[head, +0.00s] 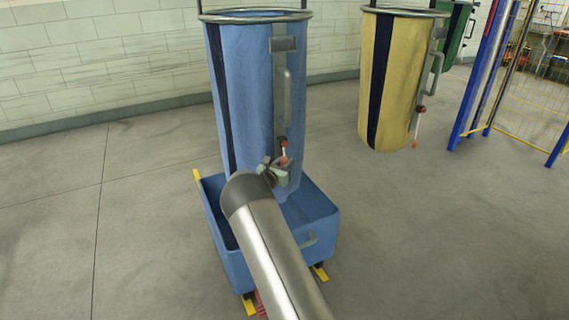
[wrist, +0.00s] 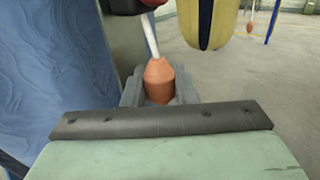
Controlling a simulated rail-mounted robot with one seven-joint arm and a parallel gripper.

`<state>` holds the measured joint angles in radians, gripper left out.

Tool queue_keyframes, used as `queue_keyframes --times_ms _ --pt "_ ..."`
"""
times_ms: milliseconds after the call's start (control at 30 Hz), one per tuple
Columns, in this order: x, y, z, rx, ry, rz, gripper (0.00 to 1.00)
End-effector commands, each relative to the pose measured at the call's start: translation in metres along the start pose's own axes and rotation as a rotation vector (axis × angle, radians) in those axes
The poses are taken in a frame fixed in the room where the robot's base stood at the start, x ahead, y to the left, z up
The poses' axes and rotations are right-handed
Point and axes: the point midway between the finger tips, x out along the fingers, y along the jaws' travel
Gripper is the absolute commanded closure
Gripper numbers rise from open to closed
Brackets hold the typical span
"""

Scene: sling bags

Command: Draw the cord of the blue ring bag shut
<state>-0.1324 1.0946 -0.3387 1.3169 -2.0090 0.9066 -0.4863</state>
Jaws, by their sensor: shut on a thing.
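The blue ring bag (head: 240,90) hangs from a metal ring (head: 255,16) over a blue bin. A grey bracket with a handle (head: 287,90) runs down its right front. A white cord (wrist: 151,36) comes down from a dark and red fitting and ends in an orange pull knob (wrist: 159,82). My gripper (head: 277,172) is at the lower front of the bag, beside the bracket. In the wrist view its grey fingers (wrist: 159,97) are shut around the lower part of the orange knob. The bag's bottom end is partly hidden by my gripper and arm.
The blue bin (head: 318,222) stands below the bag, with yellow rails (head: 321,272) at the floor. A yellow ring bag (head: 398,80) with its own cord hangs to the right, and a green one (head: 454,30) behind it. A blue-posted fence (head: 487,75) stands far right. The floor between is clear.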

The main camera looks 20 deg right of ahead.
Motion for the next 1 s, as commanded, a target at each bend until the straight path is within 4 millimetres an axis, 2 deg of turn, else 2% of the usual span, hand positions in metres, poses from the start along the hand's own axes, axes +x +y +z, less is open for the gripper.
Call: queue_keyframes --times_ms 167,300,433,567,867,900,967,1000 --pt "-0.001 0.0 -0.037 -0.002 0.002 0.0 1.0" --pt "-0.001 0.0 -0.074 -0.004 0.003 0.001 1.0" --pt "-0.001 0.0 -0.099 -0.002 0.006 0.0 1.0" --pt "-0.001 0.0 -0.108 -0.002 0.006 0.0 1.0" --pt "-0.002 0.0 -0.11 -0.002 0.01 0.0 1.0" --pt "-0.002 0.0 -0.11 -0.002 0.01 0.0 0.69" --pt "-0.002 -0.001 -0.109 -0.003 0.009 0.0 0.52" --pt "-0.001 0.0 -0.109 -0.002 0.008 0.0 0.52"
